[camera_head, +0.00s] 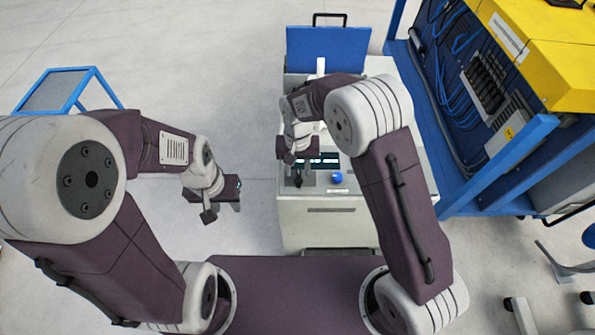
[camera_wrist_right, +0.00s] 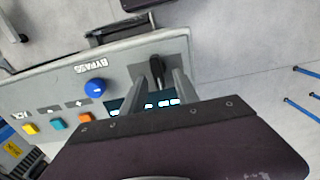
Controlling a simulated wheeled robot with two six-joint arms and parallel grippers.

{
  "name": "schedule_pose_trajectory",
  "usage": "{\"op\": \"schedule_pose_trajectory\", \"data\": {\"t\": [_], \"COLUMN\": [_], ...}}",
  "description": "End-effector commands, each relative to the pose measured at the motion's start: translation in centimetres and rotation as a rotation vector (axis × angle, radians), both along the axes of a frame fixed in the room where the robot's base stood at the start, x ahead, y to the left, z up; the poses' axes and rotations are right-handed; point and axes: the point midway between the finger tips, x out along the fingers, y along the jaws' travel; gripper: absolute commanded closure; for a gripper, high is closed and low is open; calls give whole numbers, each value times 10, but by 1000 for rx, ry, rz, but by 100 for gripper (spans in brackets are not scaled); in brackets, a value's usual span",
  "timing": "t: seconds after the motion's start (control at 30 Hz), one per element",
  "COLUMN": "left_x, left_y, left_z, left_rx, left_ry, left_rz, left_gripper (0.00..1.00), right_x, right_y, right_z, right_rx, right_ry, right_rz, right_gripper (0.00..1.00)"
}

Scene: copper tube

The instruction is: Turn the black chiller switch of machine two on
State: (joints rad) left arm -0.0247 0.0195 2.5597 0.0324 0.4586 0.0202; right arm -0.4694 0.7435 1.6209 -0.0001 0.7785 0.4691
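The black switch (camera_wrist_right: 157,70) stands on the grey panel of the machine, beside a blue knob (camera_wrist_right: 96,87). In the head view the switch (camera_head: 298,178) shows just below my right gripper (camera_head: 299,162), left of the blue knob (camera_head: 337,177). In the right wrist view my right gripper (camera_wrist_right: 160,78) is open, with one finger on each side of the switch. I cannot tell whether the fingers touch it. My left gripper (camera_head: 222,208) hangs over the floor left of the machine, holding nothing; it looks open.
The cream machine (camera_head: 325,225) has a lit display and a "BYPASS" label; yellow, orange and teal buttons (camera_wrist_right: 58,124) show in the wrist view. A blue-framed bench (camera_head: 450,190) stands at right, a blue-framed stand (camera_head: 65,90) at left. Floor between stand and machine is clear.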

Motion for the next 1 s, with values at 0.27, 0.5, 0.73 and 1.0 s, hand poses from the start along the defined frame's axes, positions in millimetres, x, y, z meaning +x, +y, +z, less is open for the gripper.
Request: {"op": "schedule_pose_trajectory", "data": {"t": [0.27,0.5,0.73,1.0], "left_x": [0,0,0,0], "left_y": [0,0,0,0], "left_z": [6,5,5,6], "left_rx": [0,0,0,0], "left_ry": [0,0,0,0], "left_rz": [0,0,0,0], "left_gripper": [64,64,64,64], "right_x": [0,0,0,0], "right_y": [0,0,0,0], "right_z": [-29,-30,-30,-29], "right_rx": [0,1,1,0], "right_ry": [0,-1,-1,0], "right_rz": [0,0,0,-38], "right_gripper": [64,69,100,100]}}
